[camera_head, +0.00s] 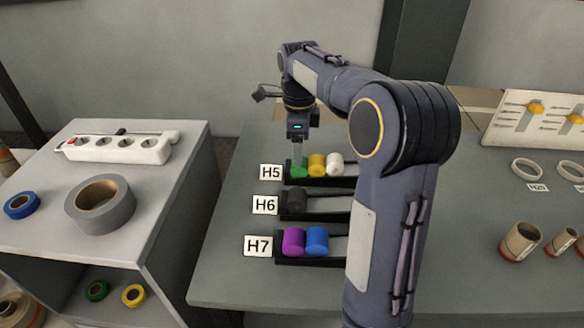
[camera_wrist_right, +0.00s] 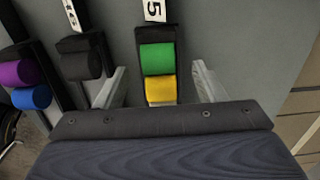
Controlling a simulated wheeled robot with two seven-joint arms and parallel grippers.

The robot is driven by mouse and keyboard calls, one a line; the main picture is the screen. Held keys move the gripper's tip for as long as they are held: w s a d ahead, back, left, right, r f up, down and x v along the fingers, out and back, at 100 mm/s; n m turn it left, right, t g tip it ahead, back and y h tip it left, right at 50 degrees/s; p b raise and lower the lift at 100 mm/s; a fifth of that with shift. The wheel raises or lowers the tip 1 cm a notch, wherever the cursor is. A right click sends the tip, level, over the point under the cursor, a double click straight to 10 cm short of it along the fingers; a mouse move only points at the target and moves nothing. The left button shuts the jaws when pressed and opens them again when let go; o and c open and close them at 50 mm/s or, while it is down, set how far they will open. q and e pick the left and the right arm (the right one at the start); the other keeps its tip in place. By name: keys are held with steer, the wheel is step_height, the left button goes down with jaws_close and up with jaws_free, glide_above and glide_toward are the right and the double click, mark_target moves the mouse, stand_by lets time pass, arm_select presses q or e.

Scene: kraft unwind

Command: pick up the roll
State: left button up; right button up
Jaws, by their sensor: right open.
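My right gripper (camera_head: 298,158) is open and points down over the front end of the rack at H5. In the right wrist view its fingers (camera_wrist_right: 158,68) stand either side of that rack, with the green roll (camera_wrist_right: 157,57) and the yellow roll (camera_wrist_right: 160,89) between them. From the head, the green roll (camera_head: 299,172) lies below the fingers, then come the yellow roll (camera_head: 317,165) and a white roll (camera_head: 335,164). I cannot tell whether a finger touches a roll. A black roll (camera_head: 295,200) lies at H6. A purple roll (camera_head: 293,241) and a blue roll (camera_head: 317,240) lie at H7.
My right arm hides the racks' right ends. A cabinet (camera_head: 165,215) at left bears a power strip (camera_head: 115,150), a grey tape roll (camera_head: 88,200) and a blue tape roll (camera_head: 21,205). Cardboard tubes (camera_head: 520,243) and rings (camera_head: 527,170) are at the table's right.

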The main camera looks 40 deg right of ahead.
steer(key=f, duration=0.4)
steer(key=shift+s+f+b, duration=0.2)
steer(key=shift+f+b, duration=0.2)
steer(key=c, duration=1)
steer(key=shift+c, duration=0.2)
steer(key=shift+r, duration=0.15)
